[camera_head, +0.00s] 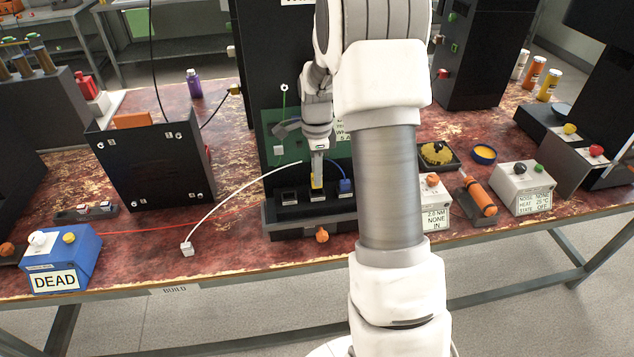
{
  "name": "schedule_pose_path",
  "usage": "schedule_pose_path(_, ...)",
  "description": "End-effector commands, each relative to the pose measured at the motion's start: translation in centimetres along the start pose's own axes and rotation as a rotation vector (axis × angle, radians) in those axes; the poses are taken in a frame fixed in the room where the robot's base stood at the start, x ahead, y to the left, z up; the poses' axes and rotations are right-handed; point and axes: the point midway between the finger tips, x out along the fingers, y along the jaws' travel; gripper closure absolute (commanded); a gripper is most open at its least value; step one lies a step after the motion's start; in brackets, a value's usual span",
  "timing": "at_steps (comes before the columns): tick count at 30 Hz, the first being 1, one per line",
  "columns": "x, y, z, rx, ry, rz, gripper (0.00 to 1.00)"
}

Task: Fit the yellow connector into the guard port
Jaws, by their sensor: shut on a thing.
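My gripper (317,178) points down over a black port block (275,225) at the middle of the bench. It is shut on the small yellow connector (316,185), which is mostly hidden by the fingers. The connector is at or just above the middle port of the block; I cannot tell whether it is seated. The left port (289,197) looks empty. A blue connector (345,186) is at the right port. I cannot read which port is marked guard.
A white cable runs left from the block to a white plug (187,249) on the bench. An orange knob (322,235) sits on the block's front. A black panel (150,165) and blue DEAD box (60,262) stand left, a torque box (433,205) right.

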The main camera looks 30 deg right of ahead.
Motion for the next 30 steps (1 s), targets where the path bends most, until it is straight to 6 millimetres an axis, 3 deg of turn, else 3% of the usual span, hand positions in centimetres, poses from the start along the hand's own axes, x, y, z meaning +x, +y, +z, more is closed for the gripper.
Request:
schedule_pose_path(6,3.2,0.1,-0.1,0.000,0.000,0.003,1.00)
schedule_pose_path(18,3.8,0.1,-0.1,0.000,0.000,0.002,1.00)
schedule_pose_path(19,3.6,0.1,-0.1,0.000,0.000,0.001,0.74)
schedule_pose_path(23,3.6,0.1,-0.1,0.000,0.000,0.001,0.50)
schedule_pose_path(30,3.6,0.1,0.0,0.000,0.000,0.001,0.49)
